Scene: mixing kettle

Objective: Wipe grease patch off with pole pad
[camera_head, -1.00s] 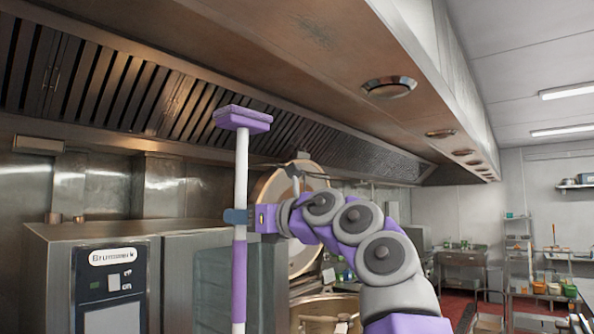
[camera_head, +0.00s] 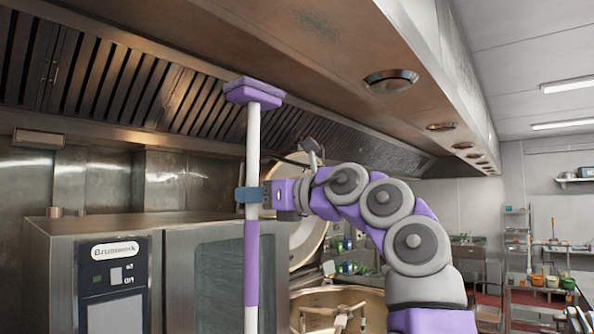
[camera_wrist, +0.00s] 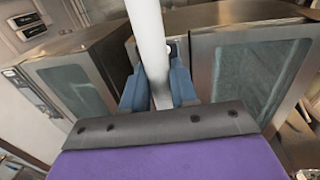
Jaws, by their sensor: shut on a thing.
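My gripper (camera_head: 250,195) is shut on the pole (camera_head: 252,145), which is white above and purple lower down and stands upright. The wrist view shows the white pole (camera_wrist: 148,35) between the blue fingers (camera_wrist: 157,88). The purple pad (camera_head: 254,92) sits on top of the pole, below the hood's underside and apart from it. A dark, greenish smudge, which looks like the grease patch (camera_head: 317,20), is on the brownish hood underside, above and right of the pad.
The steel hood (camera_head: 290,45) with slatted filters and round lamps (camera_head: 390,81) runs overhead. Steel ovens (camera_head: 180,270) stand below left, and an open kettle (camera_head: 335,308) with a raised lid stands beside my arm. Shelves (camera_head: 540,255) are at the far right.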

